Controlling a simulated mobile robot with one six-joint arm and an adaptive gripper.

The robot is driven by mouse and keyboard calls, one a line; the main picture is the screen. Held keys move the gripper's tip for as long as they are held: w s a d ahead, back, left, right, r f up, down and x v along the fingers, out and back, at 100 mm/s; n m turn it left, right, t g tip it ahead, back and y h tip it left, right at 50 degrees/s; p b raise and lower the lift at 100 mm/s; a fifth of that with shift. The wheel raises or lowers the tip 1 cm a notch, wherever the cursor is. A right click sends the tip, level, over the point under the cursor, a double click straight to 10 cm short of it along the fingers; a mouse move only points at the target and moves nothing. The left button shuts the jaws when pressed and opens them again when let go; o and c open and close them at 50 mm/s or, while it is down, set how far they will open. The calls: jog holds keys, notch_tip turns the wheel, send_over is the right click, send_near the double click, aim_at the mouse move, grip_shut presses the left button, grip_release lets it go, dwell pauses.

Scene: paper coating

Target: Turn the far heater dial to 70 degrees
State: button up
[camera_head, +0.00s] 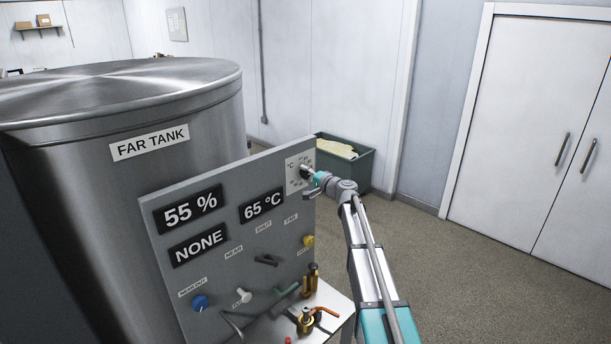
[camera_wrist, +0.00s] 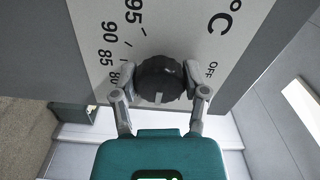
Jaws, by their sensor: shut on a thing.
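The heater dial (camera_wrist: 161,80) is a black ribbed knob with a pale pointer mark, on a white scale plate (camera_wrist: 105,20) marked °C, OFF, 80, 85, 90 and 95. In the wrist view my gripper (camera_wrist: 160,92) has a finger on each side of the knob and is shut on it. The lower scale numbers are hidden behind my gripper. In the head view the dial (camera_head: 305,170) sits at the upper right of the grey control panel (camera_head: 230,240), partly hidden by my gripper (camera_head: 313,177). The panel display (camera_head: 262,205) reads 65 °C.
The steel FAR TANK (camera_head: 70,180) stands behind the panel. Its other displays read 55 % (camera_head: 190,209) and NONE (camera_head: 198,246). A green bin (camera_head: 358,170) stands behind my arm.

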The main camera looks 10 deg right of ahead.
jog(key=o, duration=1.1)
jog(key=shift+w, duration=0.1)
jog(key=shift+o, duration=0.2)
jog(key=v, duration=1.2)
